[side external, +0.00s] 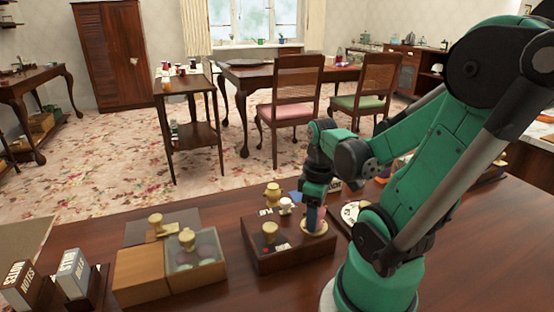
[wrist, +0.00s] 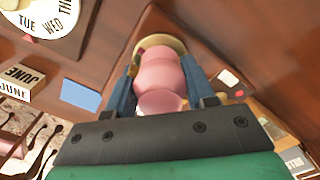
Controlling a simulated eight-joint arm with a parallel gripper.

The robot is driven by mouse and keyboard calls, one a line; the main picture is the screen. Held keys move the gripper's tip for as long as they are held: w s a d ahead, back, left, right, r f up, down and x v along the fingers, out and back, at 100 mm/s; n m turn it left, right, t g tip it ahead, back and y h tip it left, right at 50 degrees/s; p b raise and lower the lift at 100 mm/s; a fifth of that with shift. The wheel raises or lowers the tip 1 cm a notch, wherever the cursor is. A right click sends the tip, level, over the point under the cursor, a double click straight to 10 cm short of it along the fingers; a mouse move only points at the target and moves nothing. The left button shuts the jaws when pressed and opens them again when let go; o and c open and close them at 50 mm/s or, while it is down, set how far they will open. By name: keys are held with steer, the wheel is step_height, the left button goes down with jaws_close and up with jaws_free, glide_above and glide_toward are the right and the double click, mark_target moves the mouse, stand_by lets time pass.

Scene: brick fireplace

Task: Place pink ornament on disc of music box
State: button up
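The music box (side external: 290,262) is a dark wooden block on the table, with a pale round disc (side external: 314,231) on its right part. My gripper (side external: 313,218) points down over that disc. In the wrist view the pink ornament (wrist: 162,72), rounded and stacked in shape, sits between my two blue fingers, which close on its sides. The disc (wrist: 160,41) shows behind its far end. The ornament's end is at or very near the disc; I cannot tell if they touch. In the side view my fingers mostly hide the ornament.
Cream knobs (side external: 272,194) and a small white piece (side external: 286,206) stand by the music box. A round day dial (side external: 351,212) is to its right.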

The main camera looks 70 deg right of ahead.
steer(key=o, duration=0.4)
steer(key=shift+r, duration=0.15)
step_height(320, 180, up, 12)
steer(key=shift+f, duration=0.1)
steer(key=w+a+f+t, duration=0.1)
steer(key=w+a+t, duration=0.1)
steer(key=w+a, duration=0.2)
steer(key=w+a+f+t, duration=0.2)
steer(key=w+a, duration=0.3)
steer(key=w+a+f+t, duration=0.1)
steer(key=w+a+t, duration=0.2)
steer(key=w+a, duration=0.1)
steer(key=shift+w+a+f, duration=0.15)
steer(key=shift+a+f, duration=0.05)
steer(key=shift+f, duration=0.05)
